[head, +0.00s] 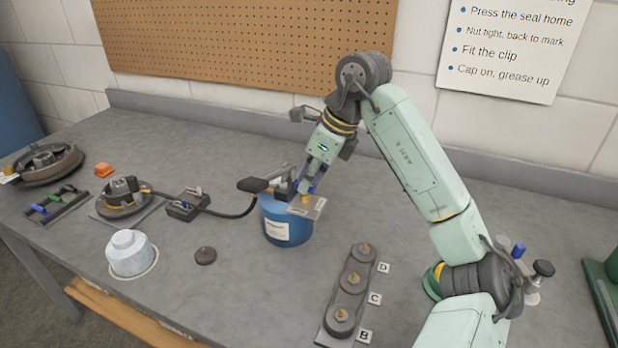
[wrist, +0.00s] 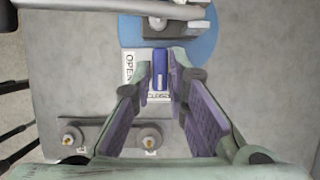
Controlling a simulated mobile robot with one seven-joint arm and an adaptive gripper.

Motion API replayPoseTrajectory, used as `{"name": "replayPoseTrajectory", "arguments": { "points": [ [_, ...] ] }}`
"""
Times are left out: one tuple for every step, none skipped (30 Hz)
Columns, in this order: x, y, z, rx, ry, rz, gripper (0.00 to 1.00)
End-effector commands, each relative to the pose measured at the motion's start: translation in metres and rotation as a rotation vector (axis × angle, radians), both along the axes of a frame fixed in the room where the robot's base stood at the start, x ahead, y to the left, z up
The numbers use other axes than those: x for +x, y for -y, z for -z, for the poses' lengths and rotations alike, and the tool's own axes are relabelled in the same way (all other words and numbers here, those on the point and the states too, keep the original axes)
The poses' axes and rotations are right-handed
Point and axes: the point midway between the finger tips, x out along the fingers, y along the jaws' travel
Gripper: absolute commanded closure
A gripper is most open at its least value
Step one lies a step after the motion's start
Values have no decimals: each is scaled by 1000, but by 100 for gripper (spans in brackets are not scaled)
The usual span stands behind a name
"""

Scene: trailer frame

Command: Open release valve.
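A blue drum (head: 284,222) with a white label stands near the middle of the bench, with valve fittings on its top. My gripper (head: 308,186) reaches down over the drum's right side. In the wrist view, a short blue lever (wrist: 160,75) lies between the fingertips of my gripper (wrist: 161,78). The fingers stand on both sides of the lever, with what looks like a narrow gap. A pale plate under it is marked OPEN (wrist: 129,69) on the left and CLOSED (wrist: 159,97) at the lever's near end. The lever points to CLOSED.
A dark hose runs left from the drum to a small box (head: 187,205). A rack (head: 349,290) marked B, C, D lies in front to the right. A dark cap (head: 205,255) and a white cylinder (head: 130,254) lie to the left. Bench between drum and rack is clear.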

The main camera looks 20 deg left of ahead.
Motion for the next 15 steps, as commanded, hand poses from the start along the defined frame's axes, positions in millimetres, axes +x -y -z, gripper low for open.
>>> {"name": "replayPoseTrajectory", "arguments": {
  "points": [
    [0,0,0,0,0,0,91],
    [0,0,0,0,0,0,93],
    [0,0,0,0,0,0,96],
    [0,0,0,0,0,0,98],
    [0,0,0,0,0,0,100],
    [0,0,0,0,0,0,100],
    [0,0,0,0,0,0,100],
    [0,0,0,0,0,0,100],
    [0,0,0,0,0,0,100],
    [0,0,0,0,0,0,100],
    [0,0,0,0,0,0,100],
    [0,0,0,0,0,0,100],
    [0,0,0,0,0,0,100],
    [0,0,0,0,0,1,100],
    [0,0,0,0,0,2,100]
  ]
}}
